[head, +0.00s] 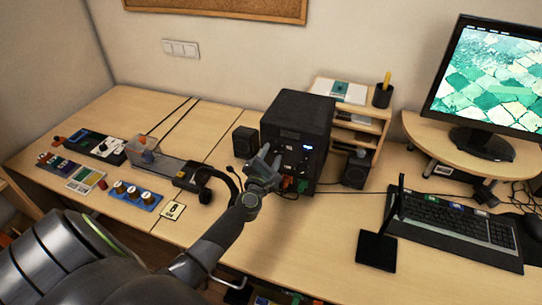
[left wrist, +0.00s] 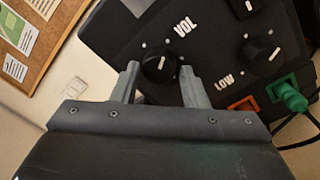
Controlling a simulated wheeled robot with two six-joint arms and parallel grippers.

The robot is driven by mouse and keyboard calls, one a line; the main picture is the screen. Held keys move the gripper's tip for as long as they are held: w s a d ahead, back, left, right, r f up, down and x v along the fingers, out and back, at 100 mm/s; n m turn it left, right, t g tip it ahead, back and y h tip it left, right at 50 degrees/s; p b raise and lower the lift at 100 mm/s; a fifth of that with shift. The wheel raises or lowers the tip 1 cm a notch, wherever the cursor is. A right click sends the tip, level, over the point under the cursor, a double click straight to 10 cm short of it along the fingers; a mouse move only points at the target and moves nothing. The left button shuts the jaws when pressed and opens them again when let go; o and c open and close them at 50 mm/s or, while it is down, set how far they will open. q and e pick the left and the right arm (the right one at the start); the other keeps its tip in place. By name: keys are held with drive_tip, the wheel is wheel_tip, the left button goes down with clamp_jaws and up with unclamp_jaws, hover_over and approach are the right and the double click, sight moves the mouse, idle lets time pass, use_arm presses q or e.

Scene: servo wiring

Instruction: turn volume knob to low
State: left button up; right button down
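The black box (head: 297,118) stands upright on the desk, its front panel turned toward the right. My left gripper (head: 268,158) reaches to this panel from the left. In the left wrist view the volume knob (left wrist: 158,68) is round and black with a white pointer line, near the white VOL label (left wrist: 185,27). My left gripper's fingers (left wrist: 160,78) are open, one on each side of this knob, with small gaps showing; contact is hard to tell. A LOW label (left wrist: 225,81) is printed lower right of the knob. My right gripper is not in view.
A second black knob (left wrist: 261,51) and a green plug (left wrist: 289,96) are on the same panel. Small speakers (head: 245,142) flank the box. A black stand (head: 377,250) and a keyboard (head: 455,225) are to the right. The front middle desk is partly clear.

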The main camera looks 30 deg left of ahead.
use_arm(q)
drive_tip(key=shift+o, duration=1.2)
drive_tip(key=r+b+v, duration=0.1)
drive_tip(key=v, duration=1.6)
drive_tip(key=shift+s+f+b, duration=0.2)
drive_tip(key=shift+f+b, duration=0.2)
drive_tip(key=shift+f, duration=0.1)
drive_tip(key=shift+d, duration=0.1)
